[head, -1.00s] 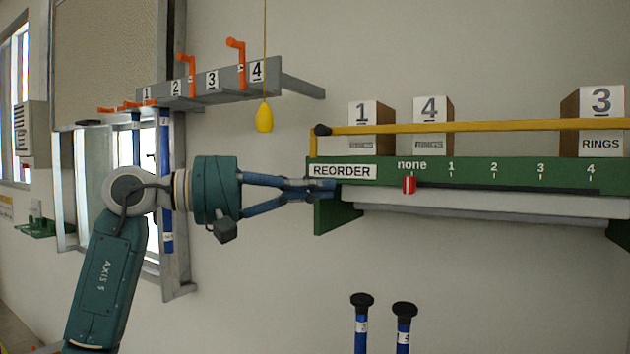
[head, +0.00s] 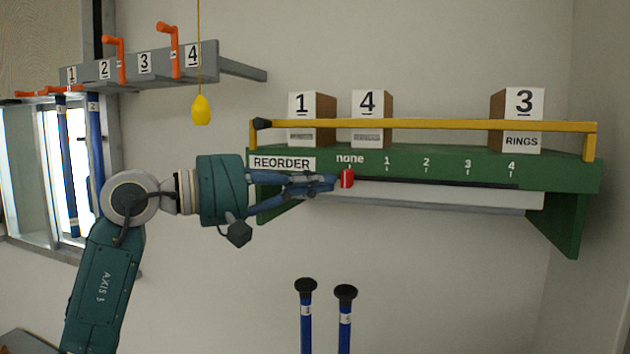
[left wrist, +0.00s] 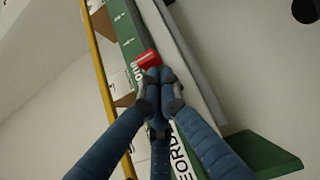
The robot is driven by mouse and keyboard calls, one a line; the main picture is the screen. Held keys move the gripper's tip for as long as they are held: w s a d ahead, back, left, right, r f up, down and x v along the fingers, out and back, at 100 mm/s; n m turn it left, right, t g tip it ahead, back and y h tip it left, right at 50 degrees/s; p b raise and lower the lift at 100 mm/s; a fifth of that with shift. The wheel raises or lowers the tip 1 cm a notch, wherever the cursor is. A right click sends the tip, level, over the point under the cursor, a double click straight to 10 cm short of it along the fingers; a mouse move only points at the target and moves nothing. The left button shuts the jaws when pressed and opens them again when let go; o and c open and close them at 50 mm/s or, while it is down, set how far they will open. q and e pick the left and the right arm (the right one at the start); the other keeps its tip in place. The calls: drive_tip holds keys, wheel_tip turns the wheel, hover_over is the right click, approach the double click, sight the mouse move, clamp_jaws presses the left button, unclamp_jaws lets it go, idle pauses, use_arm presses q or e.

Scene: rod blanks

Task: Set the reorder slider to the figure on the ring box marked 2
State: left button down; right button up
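The red reorder slider (head: 347,177) sits in the dark slot of the green shelf front (head: 560,175), under the word "none". The scale runs right through 1, 2, 3 and 4. My left gripper (head: 333,182) has its fingertips together, empty, at the slider's left side. In the left wrist view the red slider (left wrist: 148,59) is just beyond the tips (left wrist: 160,76); whether they touch it I cannot tell. On the shelf stand boxes marked 1 (head: 303,105), 4 (head: 368,104) and 3 (head: 523,102); only the last shows a readable word, "RINGS". I see no box marked 2. My right gripper is out of view.
A yellow rail (head: 430,126) crosses in front of the boxes. A grey numbered rack (head: 150,75) with orange hooks is at upper left, and a yellow pull (head: 201,110) hangs beside it. Two blue rods (head: 306,320) with black caps stand below the shelf.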

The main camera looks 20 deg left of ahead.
sight(393, 187)
use_arm(q)
drive_tip(key=d, duration=0.8)
drive_tip(key=d+b, duration=0.1)
drive_tip(key=d, duration=0.3)
drive_tip(key=shift+s, duration=0.25)
drive_tip(key=shift+a, duration=0.1)
